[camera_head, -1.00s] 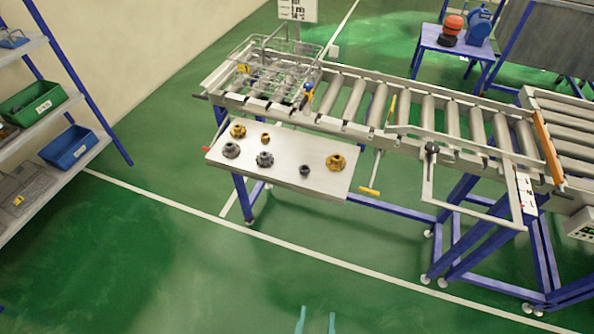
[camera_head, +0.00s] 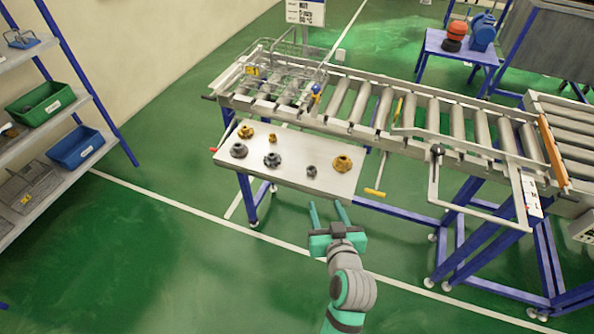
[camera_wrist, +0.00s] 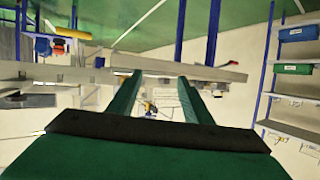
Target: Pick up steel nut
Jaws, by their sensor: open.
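Several flanged nuts stand on a pale metal side table (camera_head: 305,183) in the head view. The grey steel ones are a nut at the left (camera_head: 239,150), one in the middle (camera_head: 272,160) and a smaller one to the right (camera_head: 311,171). Brass-coloured ones are at the back left (camera_head: 246,131), a small one beside it (camera_head: 273,139) and one at the right (camera_head: 342,163). My gripper (camera_head: 328,207) is open and empty, in front of the table's front edge, apart from every nut. The wrist view shows its two green fingers (camera_wrist: 160,95) spread, with no nut clearly visible.
A roller conveyor (camera_head: 380,118) runs behind the table, with a wire basket (camera_head: 270,75) at its left end. A yellow-handled lever (camera_head: 375,192) hangs right of the table. Shelves with a green bin (camera_head: 40,103) and blue bin (camera_head: 77,148) stand left. Floor in front is clear.

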